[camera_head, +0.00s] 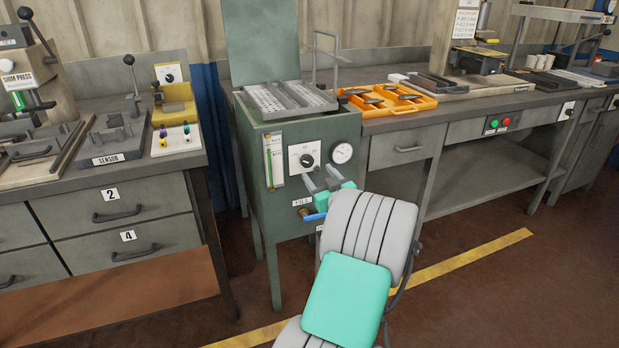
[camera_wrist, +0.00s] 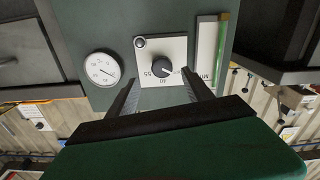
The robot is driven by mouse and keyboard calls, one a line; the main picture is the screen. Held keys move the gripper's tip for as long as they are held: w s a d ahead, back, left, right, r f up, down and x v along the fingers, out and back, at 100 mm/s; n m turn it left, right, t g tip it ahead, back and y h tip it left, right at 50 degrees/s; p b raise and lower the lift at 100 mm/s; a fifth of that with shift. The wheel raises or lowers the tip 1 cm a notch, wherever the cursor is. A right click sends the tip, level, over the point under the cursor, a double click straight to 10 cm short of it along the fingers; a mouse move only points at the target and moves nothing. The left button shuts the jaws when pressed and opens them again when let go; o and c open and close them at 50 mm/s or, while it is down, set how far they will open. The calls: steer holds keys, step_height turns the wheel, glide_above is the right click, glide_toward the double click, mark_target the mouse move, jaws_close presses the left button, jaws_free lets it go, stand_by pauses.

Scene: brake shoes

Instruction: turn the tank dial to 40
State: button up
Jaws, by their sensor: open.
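The tank dial is a dark round knob (camera_head: 307,160) on a white plate (camera_head: 294,150), on the front of the green tank (camera_head: 344,129). In the wrist view the knob (camera_wrist: 161,68) shows close up, with the plate (camera_wrist: 177,49) turned over. A light mark on the knob seems to point right and slightly down there; the printed numbers are too small to read surely. My gripper (camera_head: 320,178) is open, just in front of and below the dial in the head view. In the wrist view its fingers (camera_wrist: 160,80) stand either side of the knob, apart from it, with nothing between them.
A round gauge (camera_head: 342,152) sits right of the dial, and a green level tube (camera_head: 274,160) left of it. A blue lever (camera_head: 314,217) sticks out below, near my gripper. The tank's lid (camera_head: 262,42) stands open. Benches flank the tank; an orange tray (camera_head: 418,104) lies on the right one.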

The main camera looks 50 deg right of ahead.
mark_target(308, 163)
steer(key=x, duration=0.7)
steer(key=shift+w+a+r, duration=0.1)
steer(key=shift+w, duration=0.1)
jaws_close()
